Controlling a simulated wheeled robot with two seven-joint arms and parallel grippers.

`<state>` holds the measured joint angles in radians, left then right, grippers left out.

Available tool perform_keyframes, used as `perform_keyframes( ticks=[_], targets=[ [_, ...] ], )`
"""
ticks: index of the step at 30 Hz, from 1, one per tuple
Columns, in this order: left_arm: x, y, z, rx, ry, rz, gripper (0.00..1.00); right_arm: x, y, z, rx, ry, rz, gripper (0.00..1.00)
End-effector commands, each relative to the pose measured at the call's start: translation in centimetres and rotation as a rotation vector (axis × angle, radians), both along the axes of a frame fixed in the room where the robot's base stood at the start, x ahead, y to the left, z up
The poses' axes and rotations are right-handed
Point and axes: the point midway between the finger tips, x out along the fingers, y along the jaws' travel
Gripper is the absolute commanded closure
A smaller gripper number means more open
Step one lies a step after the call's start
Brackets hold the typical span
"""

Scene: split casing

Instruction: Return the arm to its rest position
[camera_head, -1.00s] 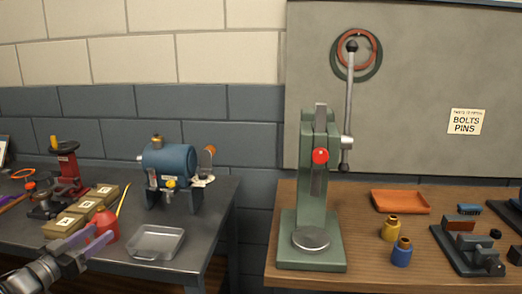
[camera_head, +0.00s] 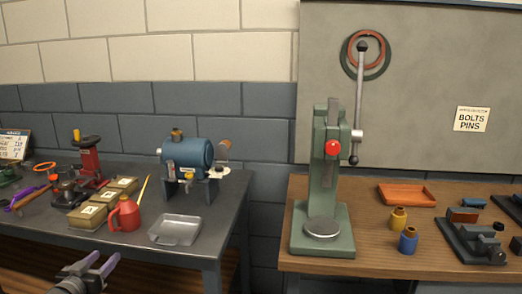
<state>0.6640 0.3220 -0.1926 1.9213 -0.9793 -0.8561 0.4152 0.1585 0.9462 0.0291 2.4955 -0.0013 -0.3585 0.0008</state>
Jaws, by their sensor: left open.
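My left gripper (camera_head: 96,264) shows at the bottom left of the head view, low in front of the dark metal bench (camera_head: 225,215). Its two purple-grey fingers are apart, with nothing visible between them. It is clear of the red oil can (camera_head: 125,215) and the grey metal tray (camera_head: 176,230) on that bench. Most of the left arm is out of the frame. My right gripper is not in view.
The bench also holds a blue motor-like machine (camera_head: 188,154), labelled boxes (camera_head: 88,214) and a red stand tool (camera_head: 88,160). A green arbor press (camera_head: 323,200) stands on the wooden table (camera_head: 375,262) at right, beside an orange tray (camera_head: 407,195) and two small jars.

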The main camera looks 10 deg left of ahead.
Motion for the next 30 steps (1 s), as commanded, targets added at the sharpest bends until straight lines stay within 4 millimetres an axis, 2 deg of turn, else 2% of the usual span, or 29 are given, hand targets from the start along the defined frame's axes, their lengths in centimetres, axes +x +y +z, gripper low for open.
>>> perform_keyframes(
  ticks=[1, 4, 7, 9, 11, 12, 14, 18, 21, 24, 27, 30],
  targets=[
    [0.1, -1.0, -2.0, -0.030, 0.037, 0.016, 0.50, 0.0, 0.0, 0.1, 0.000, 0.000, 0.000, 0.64],
    [0.0, -3.1, -6.4, -0.090, 0.122, 0.050, 0.50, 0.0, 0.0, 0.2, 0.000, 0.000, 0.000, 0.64],
    [-0.6, -6.7, -11.7, -0.167, 0.239, 0.071, 0.50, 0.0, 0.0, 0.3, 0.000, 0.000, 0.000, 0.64],
    [-1.6, -10.5, -16.0, -0.229, 0.345, 0.074, 0.50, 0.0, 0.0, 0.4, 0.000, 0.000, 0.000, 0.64],
    [-2.9, -14.0, -19.4, -0.278, 0.441, 0.068, 0.50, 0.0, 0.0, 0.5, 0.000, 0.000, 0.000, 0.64],
    [-4.0, -16.4, -21.4, -0.309, 0.505, 0.062, 0.50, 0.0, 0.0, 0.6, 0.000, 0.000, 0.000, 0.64],
    [-5.9, -20.1, -24.2, -0.353, 0.602, 0.047, 0.50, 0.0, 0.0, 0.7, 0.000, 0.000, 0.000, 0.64],
    [-11.7, -28.9, -29.3, -0.440, 0.833, -0.002, 0.50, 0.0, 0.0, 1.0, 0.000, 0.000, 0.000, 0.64],
    [-16.9, -34.9, -31.8, -0.488, 0.997, -0.047, 0.50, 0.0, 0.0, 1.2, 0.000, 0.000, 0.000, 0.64],
    [-22.2, -40.0, -33.1, -0.523, 1.144, -0.088, 0.50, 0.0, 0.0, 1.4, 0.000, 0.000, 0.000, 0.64],
    [-26.5, -43.8, -33.5, -0.534, 1.251, -0.132, 0.50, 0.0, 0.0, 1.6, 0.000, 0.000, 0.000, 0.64],
    [-29.1, -46.4, -33.6, -0.518, 1.309, -0.191, 0.50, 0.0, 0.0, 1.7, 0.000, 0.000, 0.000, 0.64]
  ],
)
